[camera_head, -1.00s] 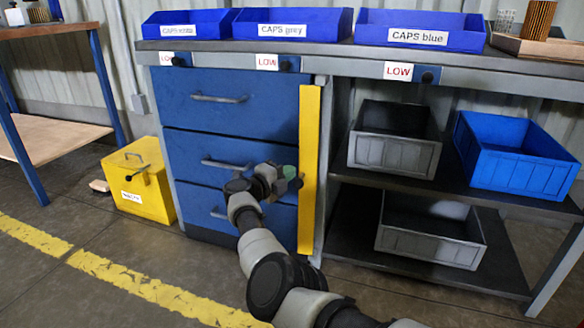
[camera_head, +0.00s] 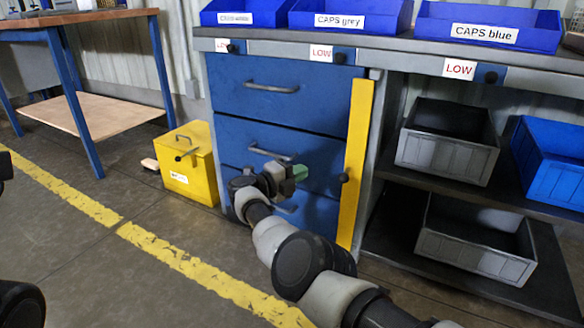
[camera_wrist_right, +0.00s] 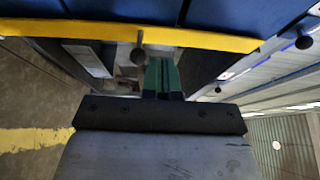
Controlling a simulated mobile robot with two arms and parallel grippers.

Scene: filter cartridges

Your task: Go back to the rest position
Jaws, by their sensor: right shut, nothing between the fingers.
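My right gripper (camera_head: 298,172) is in front of the blue drawer cabinet (camera_head: 270,108), near the middle drawer. Its green fingers are shut with nothing between them, and they also show in the right wrist view (camera_wrist_right: 162,76). The yellow upright strip (camera_head: 357,165) at the cabinet's right edge stands just right of the gripper. My left gripper is not in view; only dark parts show at the left edge of the head view.
Blue caps bins (camera_head: 482,33) stand on the workbench. Grey bins (camera_head: 447,150) and a blue bin (camera_head: 555,170) sit on the shelves at right. A yellow box (camera_head: 190,165) is on the floor beside the cabinet. Open floor with yellow lines (camera_head: 200,272) lies at left.

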